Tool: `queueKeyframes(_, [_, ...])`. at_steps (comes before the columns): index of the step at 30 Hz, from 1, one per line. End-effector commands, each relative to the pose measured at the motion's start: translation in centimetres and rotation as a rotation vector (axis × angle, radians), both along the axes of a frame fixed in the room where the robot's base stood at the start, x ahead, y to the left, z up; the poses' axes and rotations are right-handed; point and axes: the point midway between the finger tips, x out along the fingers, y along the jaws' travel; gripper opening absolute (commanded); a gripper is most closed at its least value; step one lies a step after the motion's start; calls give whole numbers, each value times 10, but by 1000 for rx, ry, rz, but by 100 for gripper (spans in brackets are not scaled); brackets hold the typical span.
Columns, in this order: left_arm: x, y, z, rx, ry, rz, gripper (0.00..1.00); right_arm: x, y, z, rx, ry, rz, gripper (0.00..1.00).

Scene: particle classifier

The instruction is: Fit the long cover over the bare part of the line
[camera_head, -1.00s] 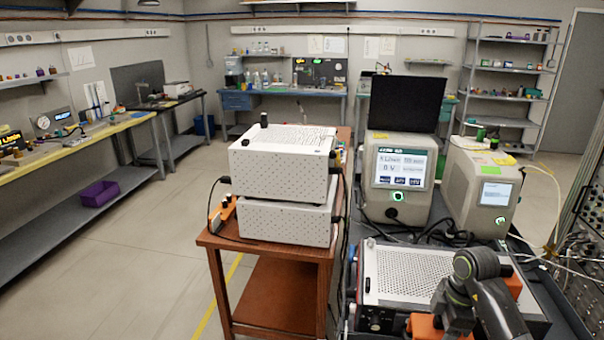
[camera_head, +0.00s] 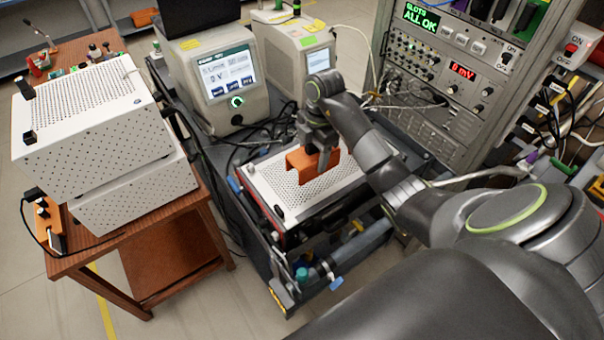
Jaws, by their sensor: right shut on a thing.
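My right gripper (camera_head: 318,146) is shut on an orange cover (camera_head: 300,165), a channel shape with its open side down. It holds the cover over the perforated white top of a low box (camera_head: 279,194); I cannot tell whether they touch. A grey pipe (camera_head: 368,240), which looks like the line, runs low along the near side of the cart, with blue and yellow pieces near it. Its bare part cannot be made out, and my arm hides its right end. My left gripper is not in view.
Two stacked white perforated boxes (camera_head: 95,110) stand on a brown wooden cart (camera_head: 180,240) at left. Two grey instruments with screens (camera_head: 225,75) stand behind the low box. A rack (camera_head: 440,85) with cables is at right. Black cables lie behind the low box.

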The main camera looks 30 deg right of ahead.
Motion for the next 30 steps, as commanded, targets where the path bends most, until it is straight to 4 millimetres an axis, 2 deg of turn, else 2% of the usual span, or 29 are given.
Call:
queueKeyframes(1, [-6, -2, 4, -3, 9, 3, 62, 0, 0, 4, 0, 0, 5, 35])
queueKeyframes(5, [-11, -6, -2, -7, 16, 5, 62, 0, 0, -2, 0, 1, 11, 35])
queueKeyframes(12, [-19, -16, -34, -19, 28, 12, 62, 0, 0, -32, 0, 1, 11, 35])
queueKeyframes(18, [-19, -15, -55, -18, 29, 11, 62, 0, 0, -53, 0, 0, 11, 35])
queueKeyframes(30, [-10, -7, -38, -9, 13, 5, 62, -1, 0, -95, 0, 2, 10, 35])
